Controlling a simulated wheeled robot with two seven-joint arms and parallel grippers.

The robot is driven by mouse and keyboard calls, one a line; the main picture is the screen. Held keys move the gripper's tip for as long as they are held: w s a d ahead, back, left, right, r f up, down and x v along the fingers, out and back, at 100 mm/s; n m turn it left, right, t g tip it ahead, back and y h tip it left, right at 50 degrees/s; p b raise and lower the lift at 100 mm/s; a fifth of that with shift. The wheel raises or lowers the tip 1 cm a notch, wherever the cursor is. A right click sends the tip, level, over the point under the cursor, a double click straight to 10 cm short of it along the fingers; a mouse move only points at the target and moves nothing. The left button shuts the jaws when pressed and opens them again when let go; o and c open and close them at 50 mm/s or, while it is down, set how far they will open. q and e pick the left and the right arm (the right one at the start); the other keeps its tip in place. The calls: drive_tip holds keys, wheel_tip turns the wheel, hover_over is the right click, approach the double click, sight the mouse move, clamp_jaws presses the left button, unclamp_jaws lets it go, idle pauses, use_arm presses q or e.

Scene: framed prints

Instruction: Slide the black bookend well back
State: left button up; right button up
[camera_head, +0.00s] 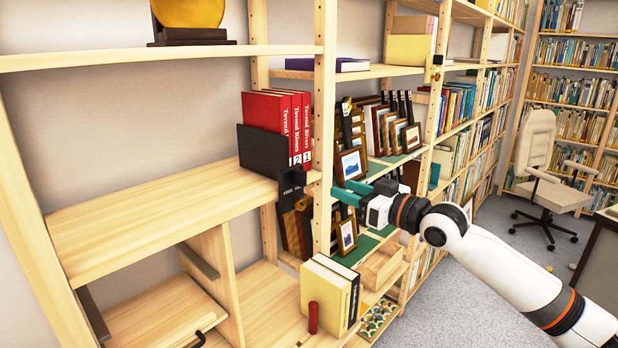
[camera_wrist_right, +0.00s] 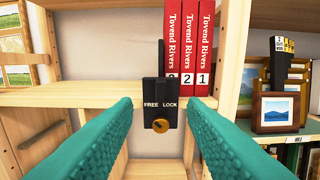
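The black bookend (camera_head: 263,150) stands upright on the light wood shelf, against the left side of the red books (camera_head: 290,120). At the shelf's front edge is its black block marked FREE and LOCK (camera_head: 291,181). The wrist view shows this block (camera_wrist_right: 161,92) with a brass knob (camera_wrist_right: 160,126) under it; the plate is seen nearly edge-on behind. My right gripper (camera_head: 346,191) has teal fingers spread wide, in front of the shelf. In the wrist view the right gripper (camera_wrist_right: 160,104) has the block between its fingertips, with gaps on both sides; contact is not visible. My left gripper is out of view.
The shelf (camera_head: 140,205) is bare left of the bookend. A wooden upright (camera_head: 325,120) stands just right of the red books. Framed prints (camera_head: 351,164) fill the bay beyond. Pale yellow books (camera_head: 325,290) and a red cylinder (camera_head: 313,317) stand lower down.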

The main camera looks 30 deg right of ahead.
sight(305, 176)
drive_tip(key=p+x, duration=0.4)
drive_tip(key=x, duration=0.7)
drive_tip(key=shift+w+f, duration=0.2)
drive_tip(key=shift+w, duration=0.25)
clamp_jaws()
